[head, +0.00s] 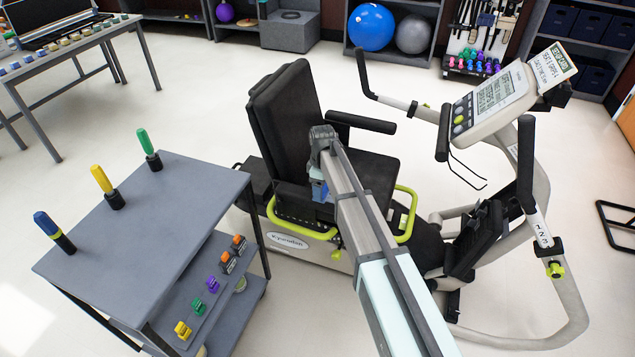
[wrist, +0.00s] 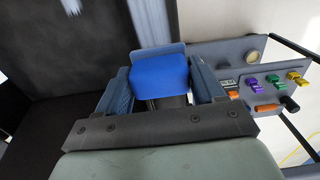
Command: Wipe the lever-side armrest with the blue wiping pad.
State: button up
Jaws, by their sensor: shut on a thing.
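My gripper (wrist: 163,88) is shut on the blue wiping pad (wrist: 160,75), which sits between its two fingers. In the head view my gripper (head: 321,178) hangs over the near side of the black seat, and a little of the pad's blue shows low between the fingers. The far armrest (head: 362,122) is a black bar beside the backrest. My arm covers the place of the near armrest, so I cannot see it clearly there. In the wrist view a grey surface with white streaks (wrist: 151,18) lies just beyond the pad; I cannot tell whether they touch.
The stepper's backrest (head: 285,105) stands close behind my gripper. Yellow-green handles (head: 300,232) flank the seat, and the console (head: 492,100) is at the right. A grey cart (head: 140,235) with upright coloured-handled tools and several clips stands at the left. Pale floor lies between them.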

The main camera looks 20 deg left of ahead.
jog(key=d, duration=0.7)
jog(key=shift+f, duration=0.2)
jog(key=shift+a, duration=4.05)
jog(key=shift+d, duration=0.8)
jog(key=d, duration=0.7)
jog(key=shift+d+r, duration=0.15)
notch_tip(320, 180, up, 8)
jog(key=shift+f, duration=0.1)
